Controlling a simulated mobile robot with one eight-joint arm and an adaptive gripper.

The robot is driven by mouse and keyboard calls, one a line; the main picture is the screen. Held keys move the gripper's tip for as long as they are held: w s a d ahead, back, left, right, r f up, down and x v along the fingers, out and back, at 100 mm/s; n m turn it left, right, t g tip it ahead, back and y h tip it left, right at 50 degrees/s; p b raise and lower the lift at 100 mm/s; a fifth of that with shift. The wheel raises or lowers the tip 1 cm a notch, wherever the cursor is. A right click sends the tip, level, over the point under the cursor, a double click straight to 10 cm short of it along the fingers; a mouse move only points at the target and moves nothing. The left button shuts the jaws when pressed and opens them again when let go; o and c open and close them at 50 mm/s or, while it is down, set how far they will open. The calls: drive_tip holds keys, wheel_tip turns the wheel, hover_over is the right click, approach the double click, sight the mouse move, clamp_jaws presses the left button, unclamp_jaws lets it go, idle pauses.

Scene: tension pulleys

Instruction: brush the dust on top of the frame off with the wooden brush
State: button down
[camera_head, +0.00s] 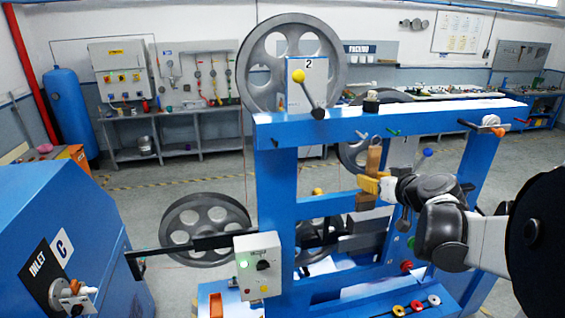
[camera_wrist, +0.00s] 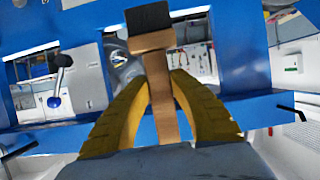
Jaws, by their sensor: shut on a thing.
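The wooden brush (camera_wrist: 157,90) is between the yellow fingers of my gripper (camera_wrist: 158,78) in the wrist view. Its handle points away from the wrist, and its wider wooden head ends in a dark block of bristles. In the head view my gripper (camera_head: 371,185) is in front of the blue frame (camera_head: 290,129), below its top beam, with brown wood of the brush (camera_head: 374,158) rising above the fingers. The bristles are hard to make out there, and the brush looks apart from the beam's top. A pale layer (camera_head: 450,106) shows along the top; I cannot tell how much is dust.
A yellow-knobbed lever (camera_head: 299,76) and a dark round fitting (camera_head: 371,103) stand up at the beam. Coloured pegs stick out of its front. A large grey pulley (camera_head: 292,62) is behind the frame. A control box (camera_head: 257,265) and a blue machine (camera_head: 50,235) are at left.

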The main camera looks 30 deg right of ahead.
drive_tip(key=shift+s+a, duration=0.2)
drive_tip(key=shift+s, duration=0.65)
drive_tip(key=shift+s+a, duration=0.15)
drive_tip(key=shift+s, duration=0.7)
